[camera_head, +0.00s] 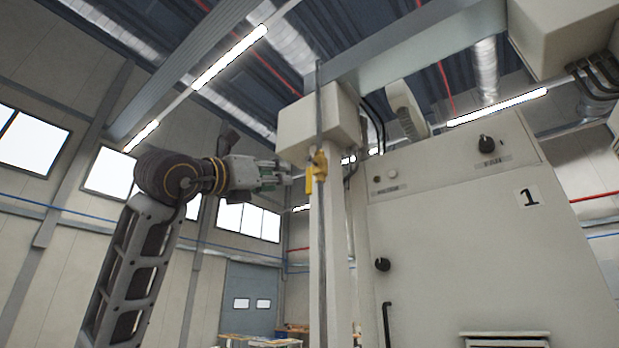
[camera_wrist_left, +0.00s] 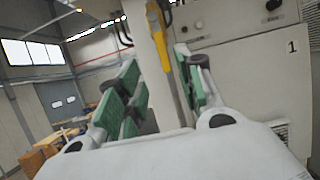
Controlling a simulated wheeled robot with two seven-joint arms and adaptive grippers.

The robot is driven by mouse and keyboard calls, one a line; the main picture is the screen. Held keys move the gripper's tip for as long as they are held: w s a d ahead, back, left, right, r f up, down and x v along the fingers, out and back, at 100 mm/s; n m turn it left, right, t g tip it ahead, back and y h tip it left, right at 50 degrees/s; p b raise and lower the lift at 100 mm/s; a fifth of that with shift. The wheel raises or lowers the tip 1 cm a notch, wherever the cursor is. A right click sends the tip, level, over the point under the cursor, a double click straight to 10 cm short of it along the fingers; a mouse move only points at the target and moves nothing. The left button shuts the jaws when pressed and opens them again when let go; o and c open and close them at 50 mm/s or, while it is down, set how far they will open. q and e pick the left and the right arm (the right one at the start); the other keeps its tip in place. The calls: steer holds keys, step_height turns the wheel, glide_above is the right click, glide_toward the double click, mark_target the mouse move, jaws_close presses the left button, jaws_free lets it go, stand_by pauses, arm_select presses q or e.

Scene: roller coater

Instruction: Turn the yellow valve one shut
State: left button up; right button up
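The yellow valve (camera_head: 317,165) sits on a thin vertical pipe (camera_head: 319,230) beside a pale post. Its yellow lever (camera_head: 309,181) hangs downward along the pipe. My left gripper (camera_head: 284,178) is just left of the valve in the head view, with its fingers pointing at it. In the left wrist view the yellow lever (camera_wrist_left: 158,35) shows at the top, between and beyond the green finger pads. The two fingers (camera_wrist_left: 160,90) are spread apart with a gap between them, and no contact with the lever is visible. My right gripper is in neither view.
A large pale cabinet (camera_head: 450,230) marked 1 stands to the right, with black knobs (camera_head: 382,264) on its front. A pale box (camera_head: 318,125) is behind the pipe above the valve. The space left of the pipe is open around my left arm.

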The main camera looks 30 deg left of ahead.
mark_target(308, 177)
arm_select(q)
steer(key=shift+d, duration=0.15)
steer(key=shift+p+x, duration=2.5)
steer(key=shift+x, duration=4.4)
jaws_close()
